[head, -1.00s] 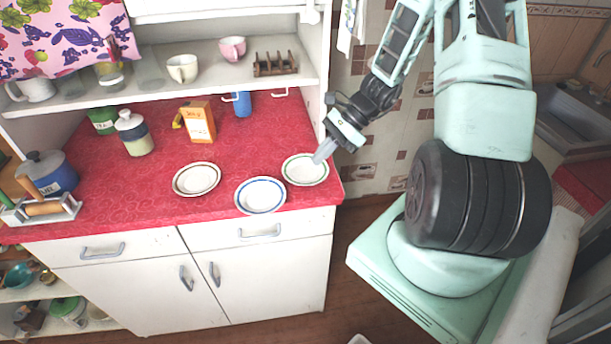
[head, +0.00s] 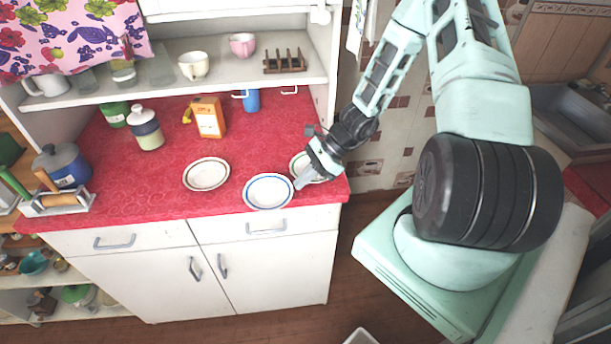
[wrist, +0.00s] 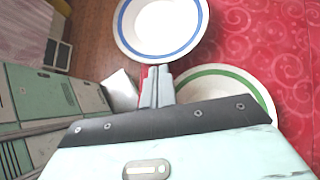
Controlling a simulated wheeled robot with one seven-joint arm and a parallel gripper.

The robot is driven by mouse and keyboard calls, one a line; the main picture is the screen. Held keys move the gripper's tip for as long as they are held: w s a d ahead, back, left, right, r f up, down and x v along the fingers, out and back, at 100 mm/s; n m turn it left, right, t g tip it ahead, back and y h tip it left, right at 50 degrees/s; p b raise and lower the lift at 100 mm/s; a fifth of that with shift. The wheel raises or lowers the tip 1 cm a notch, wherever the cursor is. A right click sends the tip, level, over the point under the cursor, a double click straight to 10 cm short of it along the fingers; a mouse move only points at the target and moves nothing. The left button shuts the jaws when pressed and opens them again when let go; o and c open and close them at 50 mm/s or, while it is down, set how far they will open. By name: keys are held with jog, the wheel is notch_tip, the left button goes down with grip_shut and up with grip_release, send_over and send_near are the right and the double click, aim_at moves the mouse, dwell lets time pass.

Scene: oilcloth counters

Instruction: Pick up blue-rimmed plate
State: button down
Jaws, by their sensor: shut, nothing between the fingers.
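The blue-rimmed plate (head: 268,191) lies on the red counter near its front edge. It also shows at the top of the wrist view (wrist: 163,22), ahead of the fingertips. My gripper (head: 300,182) is shut and empty, just right of the plate's right rim. In the wrist view the closed fingers (wrist: 156,88) point toward the plate's near rim. I cannot tell whether they touch it. A green-rimmed plate (wrist: 232,82) lies beside the fingers. In the head view my gripper partly hides this green-rimmed plate (head: 297,161).
A dark-rimmed plate (head: 206,174) lies left of the blue-rimmed one. An orange box (head: 209,117), a blue mug (head: 252,101) and a jar (head: 146,129) stand farther back on the counter (head: 150,190). A shelf (head: 225,73) with cups overhangs the back.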

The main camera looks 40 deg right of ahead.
jog(key=shift+w+a+f+b, duration=0.15)
jog(key=shift+w+a+b, duration=0.15)
jog(key=shift+a+b, duration=0.45)
jog(key=shift+a, duration=0.25)
jog(key=shift+r, duration=0.25)
